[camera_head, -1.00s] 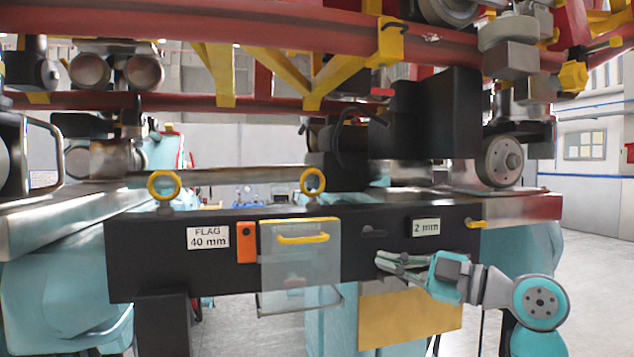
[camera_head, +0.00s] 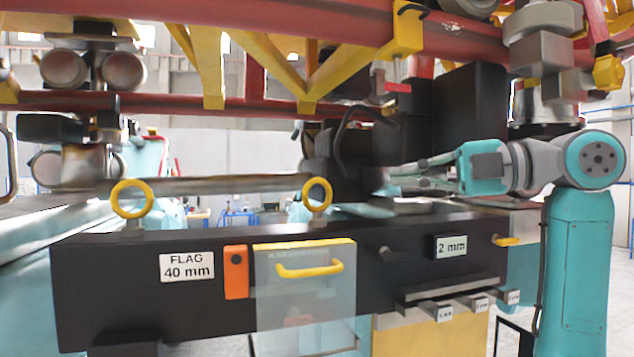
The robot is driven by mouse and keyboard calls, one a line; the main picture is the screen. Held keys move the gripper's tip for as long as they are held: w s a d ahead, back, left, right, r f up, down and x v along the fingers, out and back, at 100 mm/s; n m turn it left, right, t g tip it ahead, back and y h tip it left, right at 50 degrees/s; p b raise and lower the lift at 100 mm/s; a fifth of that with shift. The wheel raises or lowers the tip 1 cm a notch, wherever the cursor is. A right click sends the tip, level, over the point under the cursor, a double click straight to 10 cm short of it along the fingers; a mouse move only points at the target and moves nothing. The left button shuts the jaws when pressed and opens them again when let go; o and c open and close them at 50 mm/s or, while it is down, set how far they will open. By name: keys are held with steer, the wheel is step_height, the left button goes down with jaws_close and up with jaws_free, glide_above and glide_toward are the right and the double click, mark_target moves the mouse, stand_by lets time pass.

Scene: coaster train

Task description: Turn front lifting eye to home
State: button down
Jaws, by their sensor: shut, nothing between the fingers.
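Two yellow lifting eyes stand on top of the black beam (camera_head: 210,300). The left eye (camera_head: 132,199) shows its ring nearly face-on. The right eye (camera_head: 317,194) also shows an open ring, with dark parts behind it. Which of them is the front one I cannot tell. My gripper (camera_head: 394,178) is right of the right eye, above the beam's top and apart from both eyes. Its fingers point left and are shut with nothing between them; the fingertips partly blend with the dark parts behind.
The beam carries a clear guard with a yellow handle (camera_head: 309,270), an orange block (camera_head: 236,272), a FLAG 40 mm label (camera_head: 187,267) and a 2 mm label (camera_head: 451,247). Grey labelled blocks (camera_head: 442,314) sit below right. Red rails (camera_head: 230,22) and yellow braces hang overhead.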

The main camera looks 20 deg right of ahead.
steer(key=x, duration=0.4)
steer(key=w+d+x, duration=0.1)
steer(key=x, duration=0.3)
steer(key=w+x, duration=0.1)
steer(key=x, duration=0.3)
steer(key=shift+w+d, duration=0.1)
steer(key=shift+w, duration=0.2)
steer(key=shift+w+f, duration=0.1)
steer(key=shift+w, duration=0.35)
steer(key=shift+a, duration=0.2)
